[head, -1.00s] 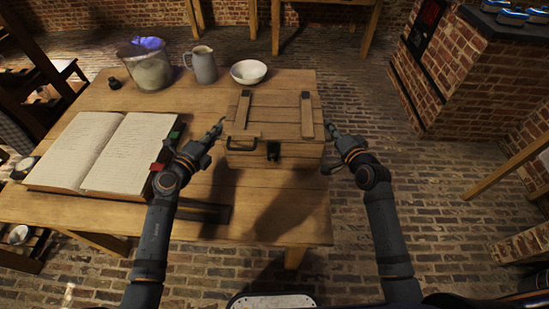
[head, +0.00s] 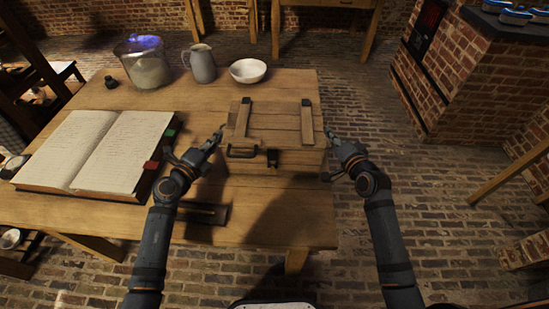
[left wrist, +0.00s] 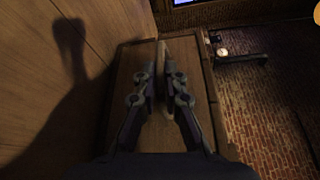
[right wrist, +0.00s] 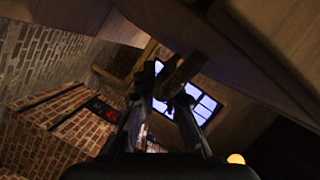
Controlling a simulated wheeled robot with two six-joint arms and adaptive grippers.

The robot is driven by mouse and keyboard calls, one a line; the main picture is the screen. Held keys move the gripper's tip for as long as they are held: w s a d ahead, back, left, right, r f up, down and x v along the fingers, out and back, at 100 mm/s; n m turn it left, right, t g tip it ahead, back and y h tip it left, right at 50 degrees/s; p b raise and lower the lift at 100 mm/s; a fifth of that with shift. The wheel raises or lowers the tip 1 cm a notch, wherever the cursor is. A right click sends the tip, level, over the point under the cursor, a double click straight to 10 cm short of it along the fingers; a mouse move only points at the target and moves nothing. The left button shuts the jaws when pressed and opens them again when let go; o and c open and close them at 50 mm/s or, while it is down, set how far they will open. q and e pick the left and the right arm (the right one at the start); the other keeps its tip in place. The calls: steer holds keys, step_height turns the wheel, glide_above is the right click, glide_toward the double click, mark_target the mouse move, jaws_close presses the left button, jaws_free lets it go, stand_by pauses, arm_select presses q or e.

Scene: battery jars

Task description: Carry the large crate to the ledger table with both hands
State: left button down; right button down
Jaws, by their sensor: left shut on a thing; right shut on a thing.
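The large crate (head: 275,128) is a wooden box with a slatted lid, two raised battens, a dark front handle and a dark latch. It is upright over the right part of the ledger table (head: 105,215); its lower edge blends into the wood, so I cannot tell whether it touches. My left gripper (head: 221,130) is shut at the crate's left side; the left wrist view shows its fingers (left wrist: 160,62) against a wooden side. My right gripper (head: 329,132) is shut at the right side; the right wrist view shows its fingers (right wrist: 168,85) around a brown piece.
An open ledger book (head: 95,150) lies at the table's left. A bucket (head: 147,66), a grey jug (head: 201,64), a white bowl (head: 248,71) and a small dark inkpot (head: 111,82) stand along the back. A brick block (head: 465,75) stands right, beyond open floor.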

arm_select(q)
steer(key=c, duration=1.4)
jaws_free()
steer(key=shift+s, duration=0.1)
steer(key=shift+c, duration=0.2)
arm_select(e)
steer(key=c, duration=1.4)
jaws_free()
steer(key=shift+s, duration=0.1)
steer(key=shift+c, duration=0.2)
arm_select(q)
steer(key=shift+s+a+f, duration=0.1)
steer(key=shift+s+a, duration=0.15)
steer(key=shift+s, duration=0.1)
steer(key=v, duration=1.1)
steer(key=shift+s, duration=0.1)
arm_select(e)
steer(key=v, duration=1.2)
